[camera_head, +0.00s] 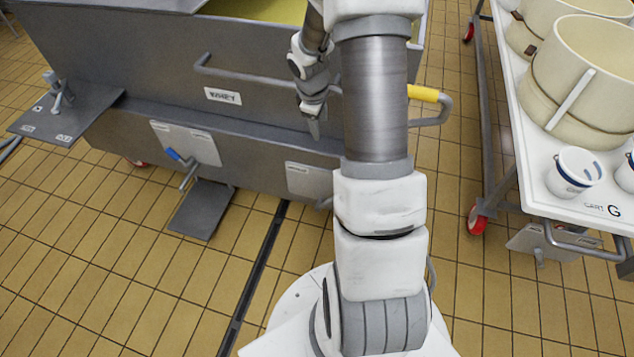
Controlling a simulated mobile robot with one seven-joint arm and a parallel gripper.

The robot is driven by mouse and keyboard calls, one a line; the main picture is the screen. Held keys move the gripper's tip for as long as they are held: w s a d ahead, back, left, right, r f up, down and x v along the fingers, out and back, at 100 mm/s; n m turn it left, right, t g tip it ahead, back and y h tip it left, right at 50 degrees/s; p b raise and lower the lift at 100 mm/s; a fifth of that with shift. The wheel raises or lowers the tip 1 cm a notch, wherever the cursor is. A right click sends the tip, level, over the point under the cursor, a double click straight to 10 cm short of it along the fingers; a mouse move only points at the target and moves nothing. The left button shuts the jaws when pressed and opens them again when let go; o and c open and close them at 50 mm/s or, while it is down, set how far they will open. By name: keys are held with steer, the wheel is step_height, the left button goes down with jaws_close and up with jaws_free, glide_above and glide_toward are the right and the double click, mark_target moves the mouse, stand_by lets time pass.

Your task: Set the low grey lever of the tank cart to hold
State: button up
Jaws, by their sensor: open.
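The tank cart (265,125) is a long grey metal trough marked WHEY at the upper left and centre. A small grey lever (58,92) stands on a flat grey plate (85,112) at its left end; the plate's labels are too small to read. A blue-tipped lever (183,164) sits low on the cart's front, above a grey pedal-like plate (203,208). My gripper (313,130) is open and points down in front of the cart's right part, well to the right of the grey lever. My arm partly hides the cart's right end.
A yellow-gripped handle (424,94) projects at the cart's right end. A white-topped cart marked G (588,211), with cream tubs and white cups, stands at right; a small grey plate and lever (540,250) hang low beneath it. The tiled floor (90,260) at front left is clear.

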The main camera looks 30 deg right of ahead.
mark_target(327, 203)
steer(key=d+f+n+b, duration=0.1)
steer(key=f+b, duration=0.4)
steer(key=f, duration=1.6)
steer(key=d+f+n+y+b, duration=0.1)
steer(key=d+f+b, duration=0.2)
steer(key=f, duration=1.8)
steer(key=s+b, duration=0.1)
steer(key=b, duration=0.2)
steer(key=shift+d+f+n+g+y, duration=0.15)
steer(key=shift+d+n+g+y, duration=0.15)
steer(key=shift+d+n, duration=0.1)
steer(key=shift+c, duration=0.2)
jaws_close()
